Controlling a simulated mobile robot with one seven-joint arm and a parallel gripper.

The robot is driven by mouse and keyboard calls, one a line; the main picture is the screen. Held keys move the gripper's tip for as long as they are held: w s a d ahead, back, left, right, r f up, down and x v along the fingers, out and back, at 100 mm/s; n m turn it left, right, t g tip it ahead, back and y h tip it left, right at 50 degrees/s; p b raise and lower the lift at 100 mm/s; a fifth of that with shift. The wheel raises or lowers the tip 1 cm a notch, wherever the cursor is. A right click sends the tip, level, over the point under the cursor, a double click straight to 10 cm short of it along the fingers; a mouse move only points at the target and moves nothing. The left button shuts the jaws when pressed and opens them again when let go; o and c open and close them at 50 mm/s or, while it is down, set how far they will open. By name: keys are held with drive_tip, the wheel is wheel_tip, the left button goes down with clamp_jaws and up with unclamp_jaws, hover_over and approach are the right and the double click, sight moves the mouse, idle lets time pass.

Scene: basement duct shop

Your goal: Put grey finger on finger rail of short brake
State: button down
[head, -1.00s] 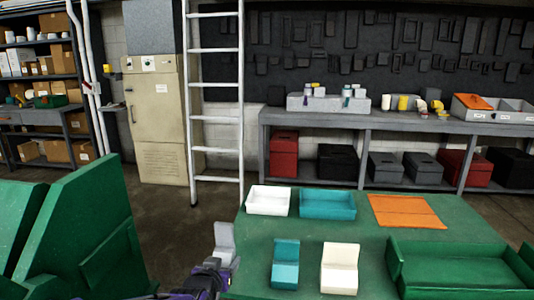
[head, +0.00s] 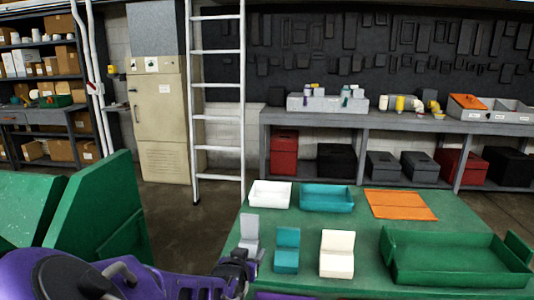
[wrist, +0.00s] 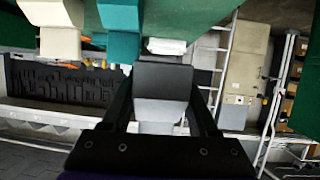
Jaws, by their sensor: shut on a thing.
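The grey finger (head: 249,228) is an L-shaped block held upright above the left edge of the green table, just left of the teal finger. My gripper (head: 240,260) is shut on its lower part. In the wrist view the grey finger (wrist: 162,85) sits between the two dark jaws (wrist: 160,115). A large green machine (head: 105,215) with slanted plates stands at the left and may be a brake. I cannot make out a finger rail on it.
On the green table (head: 362,228) stand a teal finger (head: 287,245), a cream finger (head: 337,250), a white tray (head: 270,194), a teal tray (head: 326,198), an orange sheet (head: 400,205) and a big green tray (head: 450,275). A ladder (head: 217,150) stands behind; dark floor separates table and green machine.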

drive_tip(key=s+d+r+p, duration=0.1)
drive_tip(key=d+r, duration=0.2)
drive_tip(key=d, duration=0.6)
drive_tip(key=s+d+r+m+h, duration=0.1)
drive_tip(key=d+r, duration=0.2)
drive_tip(key=d, duration=0.6)
drive_tip(key=shift+d+r+p, duration=0.15)
drive_tip(key=shift+d+p, duration=0.15)
drive_tip(key=shift+p, duration=0.05)
